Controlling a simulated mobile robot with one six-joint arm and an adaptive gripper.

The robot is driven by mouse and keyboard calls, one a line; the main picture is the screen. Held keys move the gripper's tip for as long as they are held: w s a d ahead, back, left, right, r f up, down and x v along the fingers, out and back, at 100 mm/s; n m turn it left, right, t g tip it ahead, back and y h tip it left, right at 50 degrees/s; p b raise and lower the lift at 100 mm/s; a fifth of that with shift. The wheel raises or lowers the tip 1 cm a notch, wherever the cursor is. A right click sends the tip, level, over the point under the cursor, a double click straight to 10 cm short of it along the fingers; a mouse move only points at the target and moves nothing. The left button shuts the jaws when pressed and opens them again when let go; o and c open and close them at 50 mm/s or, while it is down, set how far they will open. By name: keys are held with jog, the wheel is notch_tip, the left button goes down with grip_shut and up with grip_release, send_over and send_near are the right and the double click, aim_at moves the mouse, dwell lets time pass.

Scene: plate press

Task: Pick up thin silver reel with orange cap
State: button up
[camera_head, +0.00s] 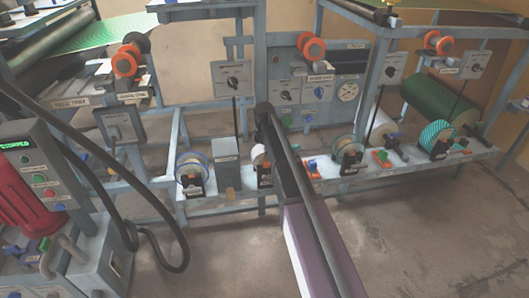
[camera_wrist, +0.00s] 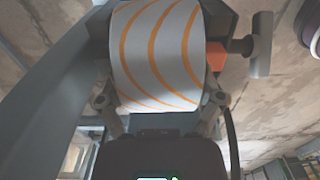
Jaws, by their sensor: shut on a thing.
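A silver-white reel with thin orange curved stripes (camera_wrist: 158,50) fills the top middle of the wrist view. An orange part (camera_wrist: 216,56), likely its cap, shows at the reel's right side. My gripper (camera_wrist: 158,103) is shut on the reel, one finger at each side. In the head view a pale reel (camera_head: 258,155) shows just left of my arm, at the bench. My gripper is mostly hidden there behind my arm. A grey T-shaped handle (camera_wrist: 262,45) stands right of the reel. I cannot tell whether the reel still rests on its holder.
A blue-rimmed reel (camera_head: 191,170) stands left on the bench, and teal reels (camera_head: 347,154) (camera_head: 437,138) stand right. A grey box (camera_head: 226,160) is close on the left. A control cabinet (camera_head: 40,170) with a black hose stands at far left. The front floor is clear.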

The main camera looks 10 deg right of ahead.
notch_tip(320, 180, up, 6)
jog(key=p, duration=0.5)
jog(key=shift+f, duration=0.2)
jog(key=d, duration=1.8)
jog(key=shift+f, duration=0.2)
jog(key=shift+r, duration=0.1)
